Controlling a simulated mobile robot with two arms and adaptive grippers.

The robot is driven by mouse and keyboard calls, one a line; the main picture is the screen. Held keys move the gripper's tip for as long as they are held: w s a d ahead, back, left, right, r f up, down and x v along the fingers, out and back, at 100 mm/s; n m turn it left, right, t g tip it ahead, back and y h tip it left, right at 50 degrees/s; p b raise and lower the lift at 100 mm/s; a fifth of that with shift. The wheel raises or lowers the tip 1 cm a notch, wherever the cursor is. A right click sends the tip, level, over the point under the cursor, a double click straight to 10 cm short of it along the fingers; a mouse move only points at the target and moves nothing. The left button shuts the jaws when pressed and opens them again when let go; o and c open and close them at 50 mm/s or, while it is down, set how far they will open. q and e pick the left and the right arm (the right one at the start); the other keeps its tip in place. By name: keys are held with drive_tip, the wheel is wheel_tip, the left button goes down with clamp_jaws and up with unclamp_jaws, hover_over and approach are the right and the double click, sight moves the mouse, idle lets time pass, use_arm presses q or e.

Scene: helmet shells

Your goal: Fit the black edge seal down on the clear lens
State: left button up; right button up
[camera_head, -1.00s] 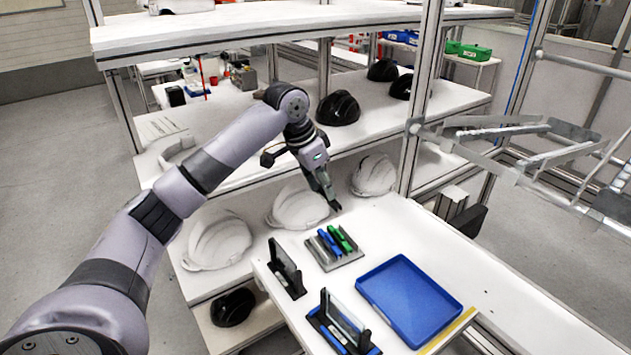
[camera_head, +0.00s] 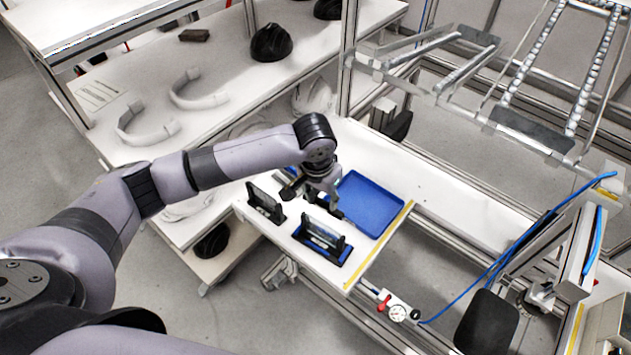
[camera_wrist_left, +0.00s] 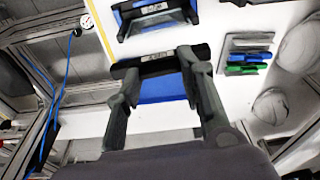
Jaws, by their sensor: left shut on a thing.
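My left gripper (camera_head: 322,198) is over the white bench, between the lens stand and the blue tray. In the left wrist view, its fingers (camera_wrist_left: 158,62) are shut on a black bar-like piece with a pale label, which looks like the edge seal (camera_wrist_left: 160,56). The seal is mostly hidden by the gripper in the head view. The clear lens (camera_head: 322,228) stands upright in a blue and black holder (camera_head: 318,244) just in front of the gripper. The holder also shows at the top of the left wrist view (camera_wrist_left: 150,20). The seal appears apart from the lens. My right gripper is out of view.
A second black stand (camera_head: 265,203) with a dark upright panel is left of the lens holder. A rack with blue and green pieces (camera_wrist_left: 248,55) sits nearby. Shelves stand behind.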

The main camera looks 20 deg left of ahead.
sight(322, 205)
use_arm(q)
drive_tip(key=shift+w+d, duration=0.1)
drive_tip(key=shift+w, duration=0.05)
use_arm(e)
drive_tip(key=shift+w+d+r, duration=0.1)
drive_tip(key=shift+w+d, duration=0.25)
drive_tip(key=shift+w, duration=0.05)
use_arm(q)
drive_tip(key=shift+f, duration=0.75)
drive_tip(key=shift+f+b, duration=0.85)
drive_tip(key=shift+f, duration=1.35)
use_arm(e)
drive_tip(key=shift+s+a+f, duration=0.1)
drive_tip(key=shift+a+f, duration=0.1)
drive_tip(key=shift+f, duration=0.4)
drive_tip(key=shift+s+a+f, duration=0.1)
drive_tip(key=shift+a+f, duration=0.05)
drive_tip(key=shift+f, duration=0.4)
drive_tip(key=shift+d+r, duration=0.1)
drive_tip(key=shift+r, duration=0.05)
use_arm(q)
drive_tip(key=shift+r+p, duration=0.1)
drive_tip(key=shift+p, duration=0.3)
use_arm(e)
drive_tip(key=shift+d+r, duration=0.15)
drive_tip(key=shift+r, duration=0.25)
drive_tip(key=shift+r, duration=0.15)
